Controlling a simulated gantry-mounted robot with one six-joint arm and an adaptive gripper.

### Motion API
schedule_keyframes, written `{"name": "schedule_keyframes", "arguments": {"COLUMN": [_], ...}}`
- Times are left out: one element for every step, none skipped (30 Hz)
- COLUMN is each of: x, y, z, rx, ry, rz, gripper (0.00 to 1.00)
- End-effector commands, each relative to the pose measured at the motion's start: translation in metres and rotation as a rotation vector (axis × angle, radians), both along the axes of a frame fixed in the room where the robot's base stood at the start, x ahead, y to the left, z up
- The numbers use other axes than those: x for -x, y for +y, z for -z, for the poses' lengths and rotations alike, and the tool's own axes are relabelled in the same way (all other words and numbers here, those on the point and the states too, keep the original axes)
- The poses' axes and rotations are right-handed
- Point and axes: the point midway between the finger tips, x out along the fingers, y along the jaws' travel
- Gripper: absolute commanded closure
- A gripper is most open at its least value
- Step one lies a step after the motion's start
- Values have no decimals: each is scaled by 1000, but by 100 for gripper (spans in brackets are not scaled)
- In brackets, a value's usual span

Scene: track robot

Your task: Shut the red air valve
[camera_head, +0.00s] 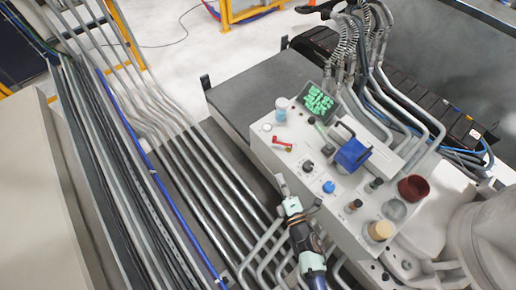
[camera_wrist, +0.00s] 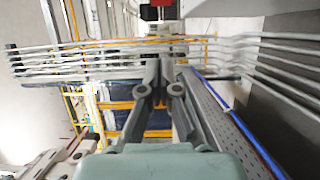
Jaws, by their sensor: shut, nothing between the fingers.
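The red air valve (camera_head: 281,144) is a small red lever handle on the left part of the white panel's top face in the head view. It lies roughly crosswise in the picture. My gripper (camera_head: 281,181) is shut and empty. It is below the valve in the picture, near the panel's front left edge, and apart from the valve. In the wrist view the fingers of my gripper (camera_wrist: 166,68) are together with nothing between them. I cannot make out the valve in the wrist view.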

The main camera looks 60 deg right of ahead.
Motion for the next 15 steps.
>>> {"name": "schedule_keyframes", "arguments": {"x": [-3,-5,-9,-12,-16,-22,-27,-32,-39,-44,-49,-56,-61,-65,-72], "y": [-2,-4,-7,-10,-14,-19,-23,-28,-33,-38,-42,-49,-53,-57,-63], "z": [0,0,1,1,1,1,1,2,1,1,2,2,2,2,2], "rx": [2,3,4,4,4,4,5,5,5,5,4,5,4,4,4], "ry": [1,0,1,1,1,1,0,2,2,2,3,2,3,3,3], "rz": [-2,-2,-2,-2,-2,-3,-3,-3,-3,-3,-3,-3,-2,-2,-3], "gripper": [100,100,100,100,100,100,100,100,100,100,100,100,100,100,100]}}
